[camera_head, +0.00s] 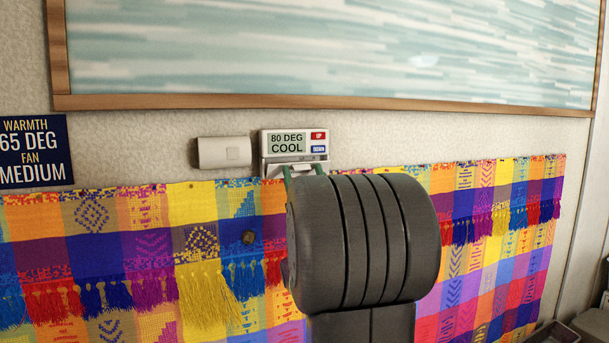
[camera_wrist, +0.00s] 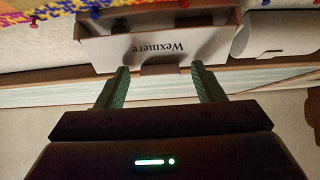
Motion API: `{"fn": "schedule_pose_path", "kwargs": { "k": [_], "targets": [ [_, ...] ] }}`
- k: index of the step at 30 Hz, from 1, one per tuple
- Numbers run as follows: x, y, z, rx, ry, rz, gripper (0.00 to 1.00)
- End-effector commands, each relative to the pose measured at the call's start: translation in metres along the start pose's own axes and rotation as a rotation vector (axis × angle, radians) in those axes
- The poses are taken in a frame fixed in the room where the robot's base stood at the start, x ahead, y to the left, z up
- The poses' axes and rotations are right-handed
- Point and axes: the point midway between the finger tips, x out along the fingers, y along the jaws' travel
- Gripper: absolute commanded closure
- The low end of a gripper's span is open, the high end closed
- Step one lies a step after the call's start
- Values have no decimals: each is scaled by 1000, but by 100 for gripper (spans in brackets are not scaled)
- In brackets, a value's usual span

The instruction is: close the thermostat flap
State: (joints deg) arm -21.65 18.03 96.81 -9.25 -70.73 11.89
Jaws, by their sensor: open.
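The white thermostat (camera_head: 265,141) is on the wall below the framed picture, its display reading "80 DEG COOL" beside a red and a blue button. Its flap shows in the wrist view (camera_wrist: 160,48) as a pale panel marked "Wexmere", standing out from the body with dark parts visible behind it, so it looks open. My gripper (camera_wrist: 160,69) is open, its two green fingertips either side of the small tab on the flap's edge. Contact cannot be told. In the head view my gripper (camera_head: 304,169) is at the thermostat's lower edge, and my wrist hides what lies below.
A white box (camera_head: 224,152) is on the wall just left of the thermostat. A blue sign (camera_head: 35,152) reads "WARMTH 65 DEG FAN MEDIUM". A colourful fringed textile (camera_head: 90,245) hangs below. The picture's wooden frame (camera_head: 200,101) runs above.

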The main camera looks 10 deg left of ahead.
Motion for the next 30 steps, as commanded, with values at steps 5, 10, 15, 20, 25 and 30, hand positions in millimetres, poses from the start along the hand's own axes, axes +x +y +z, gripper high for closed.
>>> {"fn": "schedule_pose_path", "kwargs": {
  "k": [5,10,15,20,25,30],
  "targets": [
    [0,0,0,0,0,0,46],
    [0,0,0,0,0,0,79],
    [0,0,-1,0,-3,0,83],
    [2,0,-3,0,-36,1,83],
    [6,0,-6,-1,-123,0,83],
    [14,0,-10,-2,-250,0,83]
  ]
}}
